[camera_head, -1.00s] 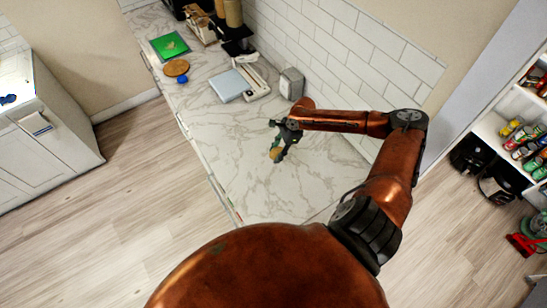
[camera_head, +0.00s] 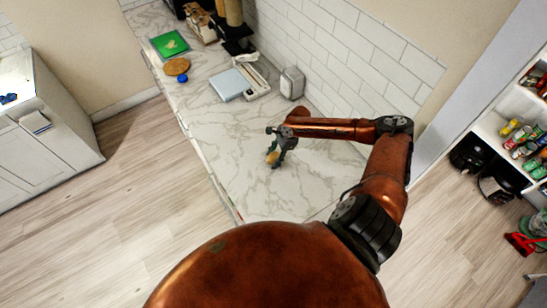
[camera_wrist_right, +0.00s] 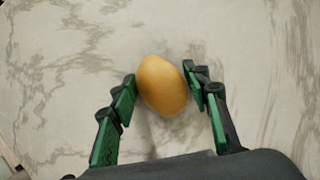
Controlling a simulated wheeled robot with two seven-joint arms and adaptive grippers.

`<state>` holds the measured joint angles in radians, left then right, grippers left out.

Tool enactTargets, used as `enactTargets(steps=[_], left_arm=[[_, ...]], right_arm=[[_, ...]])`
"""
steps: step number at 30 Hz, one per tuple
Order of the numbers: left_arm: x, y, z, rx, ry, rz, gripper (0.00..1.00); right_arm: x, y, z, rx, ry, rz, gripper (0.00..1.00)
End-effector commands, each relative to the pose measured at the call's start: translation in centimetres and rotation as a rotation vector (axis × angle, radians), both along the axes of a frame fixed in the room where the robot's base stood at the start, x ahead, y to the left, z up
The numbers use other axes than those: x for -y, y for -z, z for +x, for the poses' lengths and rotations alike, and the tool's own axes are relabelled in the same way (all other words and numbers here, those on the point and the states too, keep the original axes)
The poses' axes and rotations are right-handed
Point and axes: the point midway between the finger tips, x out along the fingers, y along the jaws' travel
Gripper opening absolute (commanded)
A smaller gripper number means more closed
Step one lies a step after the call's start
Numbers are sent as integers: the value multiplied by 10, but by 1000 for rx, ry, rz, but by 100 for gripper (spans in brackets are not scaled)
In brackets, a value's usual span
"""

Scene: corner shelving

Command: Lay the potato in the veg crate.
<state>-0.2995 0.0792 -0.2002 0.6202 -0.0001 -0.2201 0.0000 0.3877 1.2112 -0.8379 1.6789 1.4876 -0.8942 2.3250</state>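The potato (camera_wrist_right: 162,85) is a smooth yellow-brown oval between the two green-padded fingers of my right gripper (camera_wrist_right: 160,80) in the right wrist view. A small gap shows between it and the left finger; the right finger is very close to it or touching. The gripper looks open around it. In the head view the potato (camera_head: 271,159) shows at the fingertips of my right gripper (camera_head: 277,146), low over or on the marble counter. I cannot make out a veg crate for certain. My left gripper is not in view.
The marble counter (camera_head: 250,195) is bare around the gripper. Farther back are a grey speaker-like box (camera_head: 292,83), a pale scale-like slab (camera_head: 229,85), a round brown board (camera_head: 177,67), a green mat (camera_head: 170,45) and a wooden holder (camera_head: 199,22). A tiled wall stands on the right.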

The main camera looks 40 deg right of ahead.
Motion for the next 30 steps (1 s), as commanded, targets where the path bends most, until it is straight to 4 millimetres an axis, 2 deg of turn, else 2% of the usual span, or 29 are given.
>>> enactTargets(steps=[4,14,19,30], left_arm=[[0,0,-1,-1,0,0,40],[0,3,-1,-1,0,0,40],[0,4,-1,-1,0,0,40],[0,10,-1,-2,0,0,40]], right_arm=[[0,0,0,0,0,0,54],[1,-3,0,1,-1,-1,54],[10,-25,-4,1,1,-3,54],[36,-93,-15,1,1,-3,54]])
